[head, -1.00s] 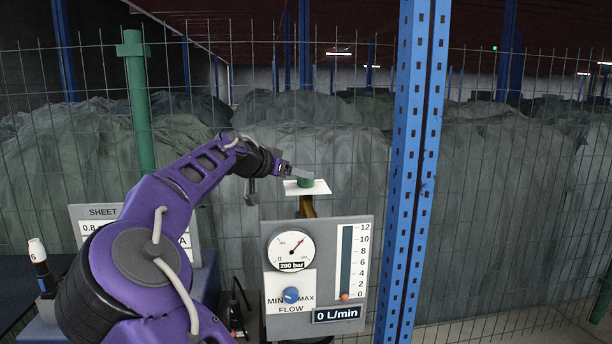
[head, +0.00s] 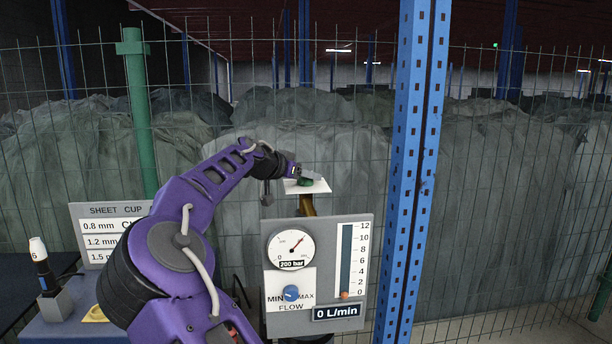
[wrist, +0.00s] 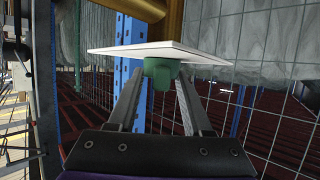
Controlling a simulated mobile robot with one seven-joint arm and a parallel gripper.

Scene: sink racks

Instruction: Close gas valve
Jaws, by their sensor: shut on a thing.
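The green gas valve knob (head: 305,182) sits on a white square plate (head: 320,187) above the gauge panel. In the wrist view the green knob (wrist: 162,72) lies between the two grey fingers, against the white plate (wrist: 150,50). My gripper (wrist: 160,85) is shut on the knob; in the head view my gripper (head: 303,178) reaches it from the left and partly covers it. A brass cylinder part (head: 306,205) shows below the plate. The panel has a 200 bar dial (head: 291,249), a blue flow knob (head: 291,293) and a flow scale (head: 345,260) reading 0 L/min.
A blue perforated post (head: 410,170) stands right of the panel. A wire fence (head: 500,200) runs behind, with draped grey-green heaps beyond. A sheet chart (head: 105,232) and a white-tipped marker-like object (head: 40,262) stand at the left.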

